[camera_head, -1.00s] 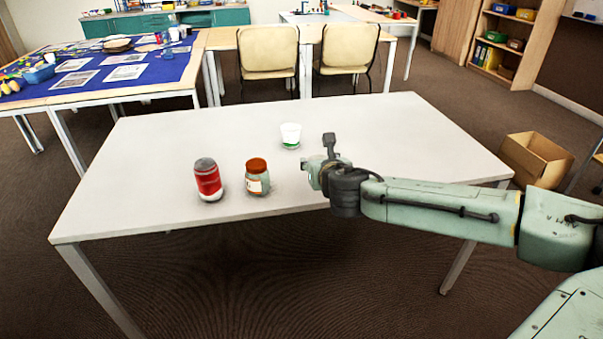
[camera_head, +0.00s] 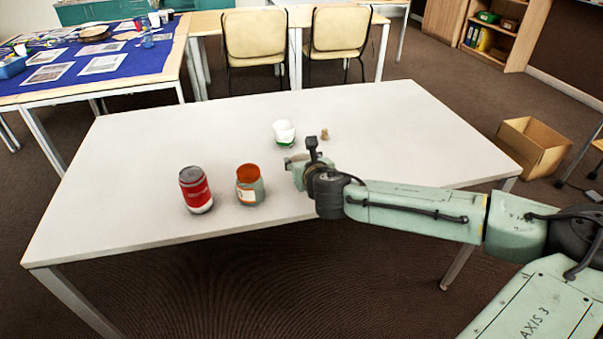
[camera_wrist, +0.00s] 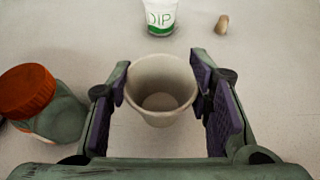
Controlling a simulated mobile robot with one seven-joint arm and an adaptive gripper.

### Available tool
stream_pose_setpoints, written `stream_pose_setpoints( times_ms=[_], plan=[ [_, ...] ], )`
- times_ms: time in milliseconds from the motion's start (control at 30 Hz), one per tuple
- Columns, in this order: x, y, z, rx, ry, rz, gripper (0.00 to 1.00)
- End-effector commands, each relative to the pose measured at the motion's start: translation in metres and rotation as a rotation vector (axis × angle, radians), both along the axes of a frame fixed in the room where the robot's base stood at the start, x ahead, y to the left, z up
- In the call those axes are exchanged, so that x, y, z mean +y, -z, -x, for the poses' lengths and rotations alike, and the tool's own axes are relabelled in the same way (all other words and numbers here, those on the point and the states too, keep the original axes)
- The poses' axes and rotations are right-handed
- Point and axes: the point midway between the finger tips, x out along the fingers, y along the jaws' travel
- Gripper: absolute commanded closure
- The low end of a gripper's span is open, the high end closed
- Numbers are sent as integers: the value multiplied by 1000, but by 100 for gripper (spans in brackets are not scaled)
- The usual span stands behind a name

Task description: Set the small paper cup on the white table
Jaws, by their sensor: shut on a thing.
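A small plain paper cup (camera_wrist: 160,97), pale and empty inside, stands upright between the fingers of my gripper (camera_head: 291,164) in the wrist view. My gripper is shut on this cup, with a purple-padded finger at each side of its rim. In the head view my gripper hangs low over the near part of the white table (camera_head: 150,160), and the held cup cannot be made out clearly there. I cannot tell whether its base touches the tabletop.
A white-and-green cup marked DIP (camera_wrist: 160,15) and a small brown object (camera_wrist: 222,24) stand beyond my gripper. An orange-lidded jar (camera_head: 249,186) is close on the left, with a red can (camera_head: 195,189) beyond. The table's left and far right are clear.

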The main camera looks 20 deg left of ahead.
Motion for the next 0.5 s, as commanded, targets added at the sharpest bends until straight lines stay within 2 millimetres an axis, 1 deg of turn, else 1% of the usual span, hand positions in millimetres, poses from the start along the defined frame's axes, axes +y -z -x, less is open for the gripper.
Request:
stream_pose_setpoints(
  times_ms=[100, 233, 333, 500],
  plan=[
    [1, 19, 1, 6, 0, -2, 62],
    [0, 35, 0, 3, 1, -1, 62],
    [0, 40, 0, 1, 0, 0, 62],
    [0, 40, 0, 1, 1, 1, 62]
  ],
)
